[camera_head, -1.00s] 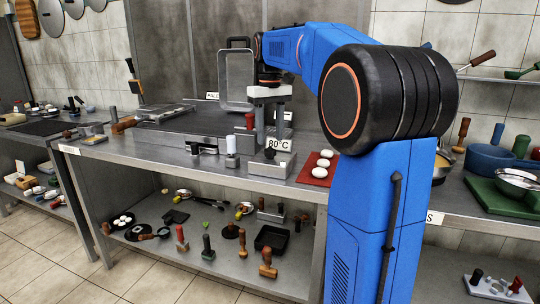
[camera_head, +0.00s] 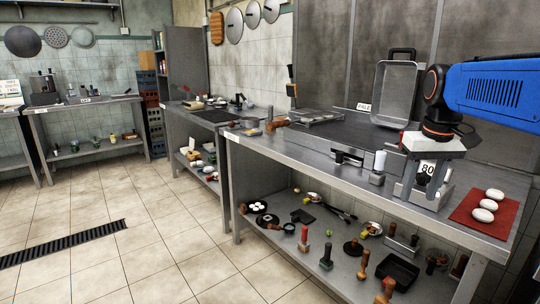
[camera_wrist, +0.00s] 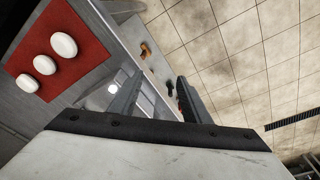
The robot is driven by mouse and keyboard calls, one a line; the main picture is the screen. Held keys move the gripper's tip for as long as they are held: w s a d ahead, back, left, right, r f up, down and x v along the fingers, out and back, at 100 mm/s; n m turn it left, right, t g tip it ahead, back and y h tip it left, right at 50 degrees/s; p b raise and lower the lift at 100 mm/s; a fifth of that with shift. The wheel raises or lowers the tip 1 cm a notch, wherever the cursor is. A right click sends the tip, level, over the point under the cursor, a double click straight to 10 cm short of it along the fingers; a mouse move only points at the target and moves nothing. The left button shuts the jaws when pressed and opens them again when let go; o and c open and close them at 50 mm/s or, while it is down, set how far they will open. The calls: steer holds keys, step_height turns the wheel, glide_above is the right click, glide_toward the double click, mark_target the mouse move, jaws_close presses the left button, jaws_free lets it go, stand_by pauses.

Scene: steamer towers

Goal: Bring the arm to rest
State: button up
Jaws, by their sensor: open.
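My gripper (camera_head: 420,188) hangs from the blue arm at the right of the head view, pointing down, its two fingers apart with nothing held between them. It shows in front of the 80-degree sign and a small metal box (camera_head: 428,195) at the near edge of the steel counter (camera_head: 300,150). In the wrist view my gripper (camera_wrist: 160,76) has its two fingers spread. Between and beyond them I see the counter edge, the lower shelf and the tiled floor. Most of the arm is outside the head view.
A red mat (camera_head: 466,218) with white buns (camera_head: 481,215) lies right of the gripper. A white cylinder (camera_head: 379,161) stands to its left. An upright metal pan (camera_head: 397,92) stands behind. Pans and stamps crowd the lower shelf. The tiled floor (camera_head: 130,225) at left is open.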

steer(key=s+a+f+t, duration=0.1)
steer(key=s+a+f, duration=0.3)
steer(key=s+f, duration=0.5)
steer(key=s+a+f+t, duration=0.2)
steer(key=s+a+f, duration=0.1)
steer(key=s+f, duration=0.6)
steer(key=shift+s+a, duration=0.4)
steer(key=shift+s, duration=0.3)
